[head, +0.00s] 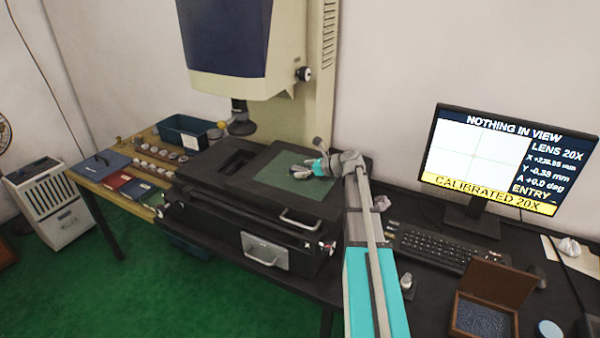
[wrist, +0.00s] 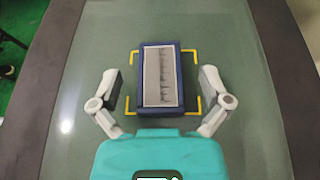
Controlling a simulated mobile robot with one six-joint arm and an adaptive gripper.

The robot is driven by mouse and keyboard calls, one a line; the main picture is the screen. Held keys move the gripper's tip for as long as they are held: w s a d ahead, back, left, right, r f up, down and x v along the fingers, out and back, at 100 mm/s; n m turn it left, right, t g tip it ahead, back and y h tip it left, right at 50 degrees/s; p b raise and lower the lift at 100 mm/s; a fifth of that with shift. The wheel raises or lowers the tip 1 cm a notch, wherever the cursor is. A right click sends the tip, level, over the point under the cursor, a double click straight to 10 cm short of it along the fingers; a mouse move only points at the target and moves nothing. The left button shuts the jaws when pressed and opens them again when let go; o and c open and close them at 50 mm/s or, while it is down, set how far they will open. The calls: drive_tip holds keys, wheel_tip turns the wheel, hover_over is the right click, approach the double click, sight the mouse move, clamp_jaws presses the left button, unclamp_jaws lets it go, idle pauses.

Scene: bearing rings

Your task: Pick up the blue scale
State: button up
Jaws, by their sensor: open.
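The blue scale (wrist: 172,82) shows in the wrist view as a dark blue rectangular block with a pale face carrying graduation marks. It lies on the greenish glass stage plate (wrist: 225,50), inside yellow corner marks. My gripper (wrist: 160,92) is open, with one finger on each side of the scale's near half and a gap on both sides. In the head view my gripper (head: 314,165) is over the stage plate (head: 275,172), and I cannot make out the scale there.
The measuring machine's lens (head: 241,120) hangs left of my gripper. A monitor (head: 508,155) reading "NOTHING IN VIEW", a keyboard (head: 435,250) and an open wooden box (head: 485,315) are at the right. A blue bin (head: 185,130) and several small parts are at the left.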

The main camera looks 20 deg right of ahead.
sight(303, 169)
clamp_jaws()
idle(0.6)
drive_tip(key=shift+r, duration=0.15)
wheel_tip(303, 169, up, 3)
drive_tip(key=p, duration=0.3)
drive_tip(key=s+a+r+p, duration=0.3)
drive_tip(key=s+r+p, duration=0.6)
drive_tip(key=s, duration=0.4)
drive_tip(key=shift+s+a+r+p, duration=0.25)
drive_tip(key=shift+a+r+p, duration=0.1)
drive_tip(key=shift+p, duration=0.15)
